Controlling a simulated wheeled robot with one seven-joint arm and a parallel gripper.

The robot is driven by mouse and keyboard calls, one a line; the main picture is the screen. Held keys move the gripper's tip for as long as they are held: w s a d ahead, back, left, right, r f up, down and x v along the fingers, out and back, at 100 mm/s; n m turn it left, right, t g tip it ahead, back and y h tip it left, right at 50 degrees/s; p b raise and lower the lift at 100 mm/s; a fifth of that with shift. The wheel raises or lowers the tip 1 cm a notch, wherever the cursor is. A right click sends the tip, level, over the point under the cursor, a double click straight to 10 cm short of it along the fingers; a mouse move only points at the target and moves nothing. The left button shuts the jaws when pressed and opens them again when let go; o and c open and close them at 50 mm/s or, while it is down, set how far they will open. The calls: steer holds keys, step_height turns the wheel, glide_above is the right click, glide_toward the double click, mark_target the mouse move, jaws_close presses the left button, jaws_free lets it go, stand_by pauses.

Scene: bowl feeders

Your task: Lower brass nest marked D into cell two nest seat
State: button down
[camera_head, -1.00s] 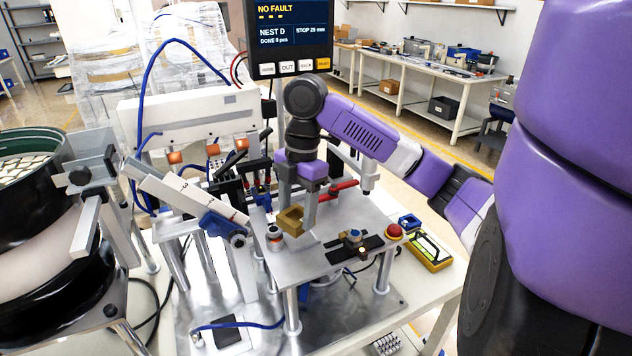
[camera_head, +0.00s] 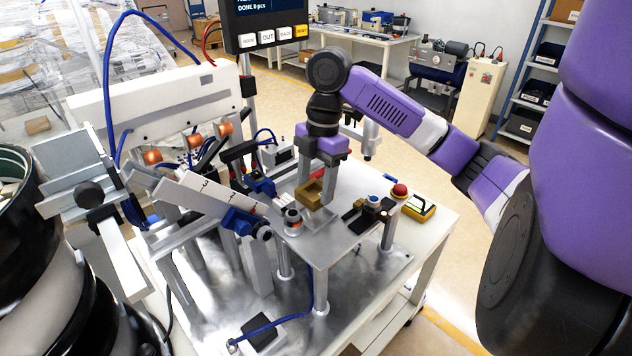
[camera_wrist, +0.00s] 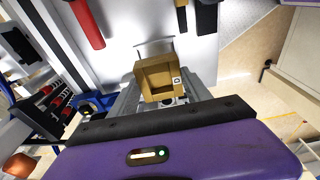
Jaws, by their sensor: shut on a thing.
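The brass nest (camera_head: 309,195) is a small open brass-coloured block. My gripper (camera_head: 316,188) is shut on it and holds it over the metal fixture plate (camera_head: 345,235). In the wrist view the nest (camera_wrist: 152,80) sits between the fingers, and a small pale square mark shows on its right side; the letter is too small to read. My gripper (camera_wrist: 160,97) comes in from the bottom of that view. I cannot tell whether the nest touches the plate. The seat under it is hidden.
A small round metal part (camera_head: 292,222) stands left of the nest. A black clamp-like piece (camera_head: 366,216) and a red button (camera_head: 399,190) are on the right. The inclined chute (camera_head: 205,200) with its blue end is at left. A red-handled part (camera_wrist: 88,24) shows in the wrist view.

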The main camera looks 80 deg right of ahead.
mark_target(315, 193)
steer(key=shift+f+b, duration=1.05)
steer(key=shift+f, duration=0.55)
steer(key=shift+f+b, duration=0.75)
steer(key=shift+f, duration=0.25)
steer(key=shift+c, duration=2)
jaws_free()
steer(key=r, duration=0.5)
steer(key=d+r, duration=0.1)
steer(key=r, duration=0.1)
steer(key=shift+s+r, duration=0.3)
steer(key=shift+r, duration=0.05)
